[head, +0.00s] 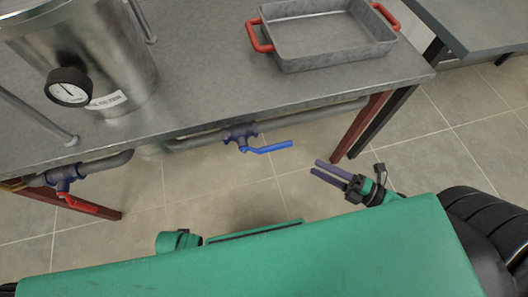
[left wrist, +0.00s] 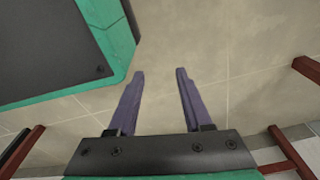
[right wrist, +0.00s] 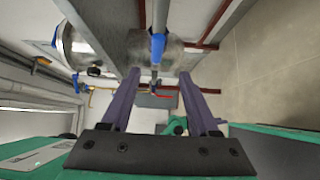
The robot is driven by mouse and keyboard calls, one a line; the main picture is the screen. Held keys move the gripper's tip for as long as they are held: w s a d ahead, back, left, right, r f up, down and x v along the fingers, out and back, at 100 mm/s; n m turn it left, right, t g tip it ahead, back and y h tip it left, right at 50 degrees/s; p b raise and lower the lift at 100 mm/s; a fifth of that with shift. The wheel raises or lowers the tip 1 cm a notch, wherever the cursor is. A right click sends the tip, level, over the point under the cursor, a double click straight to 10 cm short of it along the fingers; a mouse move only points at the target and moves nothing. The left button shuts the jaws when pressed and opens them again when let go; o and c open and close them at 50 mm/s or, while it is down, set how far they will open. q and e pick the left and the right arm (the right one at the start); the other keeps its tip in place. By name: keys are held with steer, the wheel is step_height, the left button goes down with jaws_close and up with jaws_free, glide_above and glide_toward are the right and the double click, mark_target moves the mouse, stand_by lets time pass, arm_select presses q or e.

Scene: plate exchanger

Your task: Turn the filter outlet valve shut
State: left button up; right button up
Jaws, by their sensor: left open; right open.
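A valve with a blue lever (head: 268,148) sits on the pipe under the table's front edge; its lever points right, roughly along the pipe. A second valve with a red lever (head: 78,206) is at the left on the same pipework. Which one is the filter outlet I cannot read. My right gripper (head: 316,168) is open and empty, right of and below the blue lever's tip, apart from it. In the right wrist view the blue lever (right wrist: 158,46) lies ahead, between the lines of the fingers; the red lever (right wrist: 163,96) shows beyond. My left gripper (left wrist: 158,72) is open and empty over floor.
A metal filter vessel (head: 125,65) with a gauge (head: 69,87) stands on the table (head: 205,90). A grey tray (head: 320,60) with red handles is at the back right. Dark red table legs (head: 360,128) stand right of the blue lever. Tiled floor below is clear.

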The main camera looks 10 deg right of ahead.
mark_target(281, 149)
steer(key=x, duration=1.4)
steer(key=shift+w+r, duration=0.1)
steer(key=shift+r, duration=0.15)
steer(key=shift+d, duration=0.1)
jaws_close()
stand_by(0.4)
